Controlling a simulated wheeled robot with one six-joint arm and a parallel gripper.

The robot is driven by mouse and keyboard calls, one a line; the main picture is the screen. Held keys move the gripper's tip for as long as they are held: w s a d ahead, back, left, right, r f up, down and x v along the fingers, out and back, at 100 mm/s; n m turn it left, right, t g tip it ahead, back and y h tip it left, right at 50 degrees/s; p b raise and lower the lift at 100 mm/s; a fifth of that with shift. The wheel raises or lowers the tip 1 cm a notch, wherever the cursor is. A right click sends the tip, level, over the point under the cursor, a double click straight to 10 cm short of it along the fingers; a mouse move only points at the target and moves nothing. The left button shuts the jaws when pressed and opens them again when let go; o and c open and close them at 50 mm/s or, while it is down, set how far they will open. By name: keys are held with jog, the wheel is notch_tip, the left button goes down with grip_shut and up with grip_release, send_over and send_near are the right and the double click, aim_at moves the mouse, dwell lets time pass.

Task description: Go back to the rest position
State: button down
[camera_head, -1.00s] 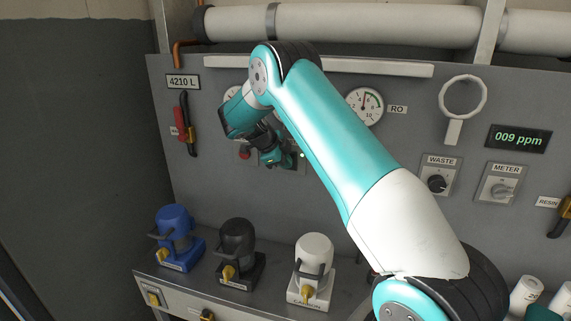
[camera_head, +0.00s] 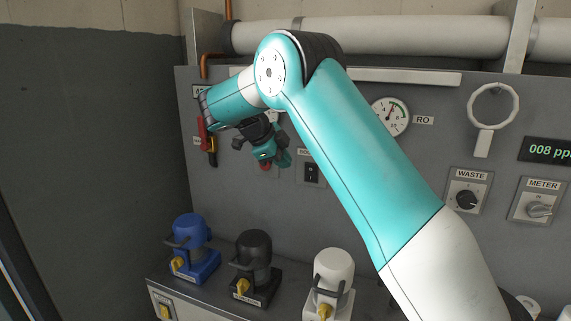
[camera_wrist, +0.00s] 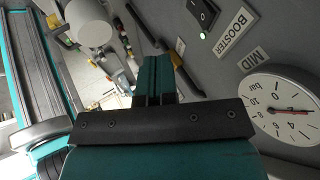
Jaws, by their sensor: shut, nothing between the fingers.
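My gripper (camera_head: 282,160) hangs at the end of my bent teal arm, in front of the grey panel (camera_head: 400,170). Its two teal fingers (camera_wrist: 153,70) are together in the wrist view, with nothing seen between them. The black booster rocker switch (camera_head: 312,173) is just right of the gripper in the head view. The switch also shows at the top of the wrist view (camera_wrist: 203,12), with a lit green lamp (camera_wrist: 203,36) beside it. The gripper appears apart from the switch.
Blue (camera_head: 190,248), black (camera_head: 254,268) and white (camera_head: 332,285) housings with yellow taps stand on the ledge below. A red-handled valve (camera_head: 207,135) is at the panel's left. A mid pressure gauge (camera_wrist: 284,108) is close in the wrist view. White pipes (camera_head: 380,37) run above.

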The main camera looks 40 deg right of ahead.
dwell(0.3)
jog(key=s+a+r+n+t+y, duration=0.1)
jog(key=s+a+n+t+y, duration=0.15)
jog(key=s+a+n, duration=0.5)
jog(key=s+a+r+n+t+y, duration=0.1)
jog(key=s+a+n+y, duration=0.25)
jog(key=a+n, duration=0.8)
jog(key=s+a+n+g+y, duration=0.1)
jog(key=s+a+n+y, duration=0.1)
jog(key=s+n, duration=0.3)
jog(key=s+a+f+n+y, duration=0.1)
jog(key=s+a+n, duration=0.4)
jog(key=s, duration=0.4)
jog(key=s+a+n+g+y, duration=0.1)
jog(key=s+a+n+y, duration=0.1)
jog(key=s+a+n, duration=0.2)
jog(key=s+n, duration=0.3)
jog(key=shift+s+a+f+g+y, duration=0.15)
jog(key=shift+s+f+g+y, duration=0.15)
jog(key=shift+f+g, duration=0.05)
